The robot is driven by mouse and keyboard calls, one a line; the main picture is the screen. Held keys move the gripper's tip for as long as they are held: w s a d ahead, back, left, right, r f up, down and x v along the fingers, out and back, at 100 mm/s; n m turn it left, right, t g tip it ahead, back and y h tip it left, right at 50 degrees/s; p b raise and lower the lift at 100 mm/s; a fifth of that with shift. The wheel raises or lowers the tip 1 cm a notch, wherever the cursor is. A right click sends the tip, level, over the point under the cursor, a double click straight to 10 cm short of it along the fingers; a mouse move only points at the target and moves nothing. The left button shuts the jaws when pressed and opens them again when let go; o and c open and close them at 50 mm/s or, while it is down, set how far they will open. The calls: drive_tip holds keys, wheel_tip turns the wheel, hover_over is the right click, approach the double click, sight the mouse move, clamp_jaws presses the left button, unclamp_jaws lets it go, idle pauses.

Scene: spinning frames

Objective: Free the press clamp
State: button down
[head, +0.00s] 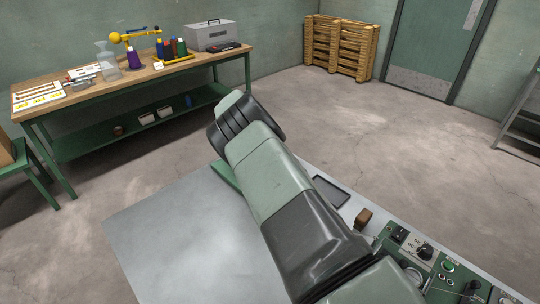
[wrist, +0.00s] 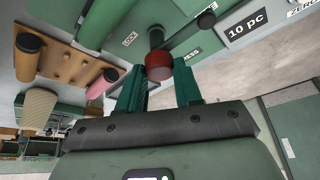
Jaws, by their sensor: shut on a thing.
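In the wrist view a green machine part (wrist: 110,22) bears the words LOCK and PRESS, the second partly hidden. A dark round rod (wrist: 156,38) comes out beside the lettering and ends in a red knob (wrist: 159,66). My gripper (wrist: 158,76) has its two teal fingers on either side of this knob and is shut on it. A thin dark lever (wrist: 190,30) with a round end passes close to the knob. In the head view my own arm fills the middle; the knob and my fingers do not show there.
The wrist view shows a brown board with rollers (wrist: 70,55), a pink roller (wrist: 101,83) and a "10 pc" sign (wrist: 246,22).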

drive_tip(key=c, duration=0.8)
unclamp_jaws()
drive_tip(key=shift+o, duration=0.2)
drive_tip(key=v, duration=1)
drive_tip(key=shift+r, duration=0.4)
drive_tip(key=shift+a, duration=0.1)
